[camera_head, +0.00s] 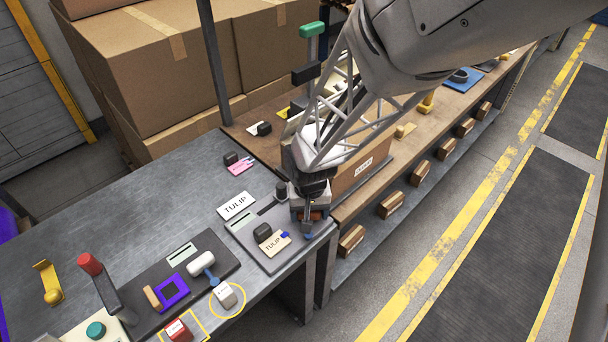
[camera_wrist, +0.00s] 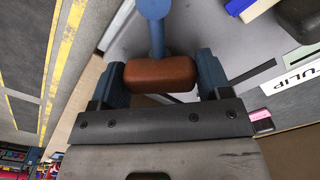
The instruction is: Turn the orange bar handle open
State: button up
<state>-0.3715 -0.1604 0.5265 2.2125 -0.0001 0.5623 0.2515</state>
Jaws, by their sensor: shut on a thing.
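The orange bar handle (camera_wrist: 161,75) is a rounded brown-orange bar lying crosswise in the wrist view, joined to a blue stem (camera_wrist: 157,35). My gripper (camera_wrist: 161,84) is shut on the bar, one blue finger at each end.
A cardboard box (camera_head: 358,180) stands close on the right. Other levers, including a red-topped one (camera_head: 90,264), are front left.

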jog(key=shift+f, duration=0.1)
jog(key=n, duration=0.4)
jog(key=shift+n, duration=0.3)
jog(key=n, duration=0.4)
jog(key=shift+s, duration=0.1)
jog(key=o, duration=0.9)
jog(key=shift+o, duration=0.2)
jog(key=shift+r, duration=0.2)
jog(key=shift+r, duration=2.35)
